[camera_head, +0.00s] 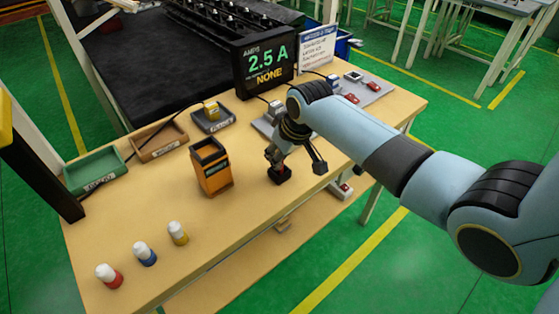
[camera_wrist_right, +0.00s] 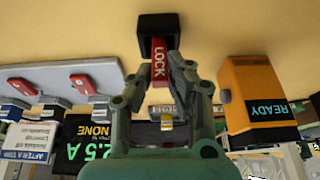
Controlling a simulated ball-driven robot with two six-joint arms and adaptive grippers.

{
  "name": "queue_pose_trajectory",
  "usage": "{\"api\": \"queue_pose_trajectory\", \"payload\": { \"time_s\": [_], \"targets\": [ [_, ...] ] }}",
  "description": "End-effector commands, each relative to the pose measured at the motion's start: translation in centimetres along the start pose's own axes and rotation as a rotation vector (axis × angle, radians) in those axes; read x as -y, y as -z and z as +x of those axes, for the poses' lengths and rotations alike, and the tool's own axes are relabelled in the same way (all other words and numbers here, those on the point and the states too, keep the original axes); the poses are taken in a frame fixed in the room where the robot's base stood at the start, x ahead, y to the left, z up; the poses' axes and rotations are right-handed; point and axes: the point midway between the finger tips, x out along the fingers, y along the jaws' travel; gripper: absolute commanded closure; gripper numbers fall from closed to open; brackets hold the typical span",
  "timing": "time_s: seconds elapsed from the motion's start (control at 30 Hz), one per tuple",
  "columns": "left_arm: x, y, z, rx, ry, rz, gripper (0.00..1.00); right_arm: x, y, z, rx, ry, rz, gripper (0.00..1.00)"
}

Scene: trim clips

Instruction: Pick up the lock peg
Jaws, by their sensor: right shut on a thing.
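The lock peg (camera_wrist_right: 160,64) is red with white letters reading LOCK. It stands in a small black holder (camera_wrist_right: 158,27) at the top of the right wrist view. The holder (camera_head: 279,176) is also on the table in the head view, with a little red showing above it. My right gripper (camera_wrist_right: 161,80) is shut on the peg, its fingers on either side of it. In the head view my right gripper (camera_head: 279,160) reaches down to the holder and hides most of the peg. I cannot tell whether the peg is lifted within the holder. My left gripper is not in view.
An orange READY box (camera_head: 212,168) stands left of the holder. Three white-topped pegs (camera_head: 145,253) stand at the front left. Trays (camera_head: 95,172) line the back left. A display (camera_head: 265,66) reads 2.5 A, NONE. Grey fixtures with red levers (camera_head: 360,88) are at the back right.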

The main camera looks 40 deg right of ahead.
Motion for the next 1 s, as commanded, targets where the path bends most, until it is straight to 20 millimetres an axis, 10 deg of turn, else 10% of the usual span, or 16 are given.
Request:
{"api": "queue_pose_trajectory", "payload": {
  "time_s": [0.37, 1.0],
  "targets": [
    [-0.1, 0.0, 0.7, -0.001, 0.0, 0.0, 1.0, -0.1, 1.6, -3.6, -0.006, -0.001, -0.002, 1.0],
    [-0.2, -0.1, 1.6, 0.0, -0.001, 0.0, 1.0, -5.6, -5.1, -13.8, 0.0, -0.002, -0.001, 1.0]
  ]
}}
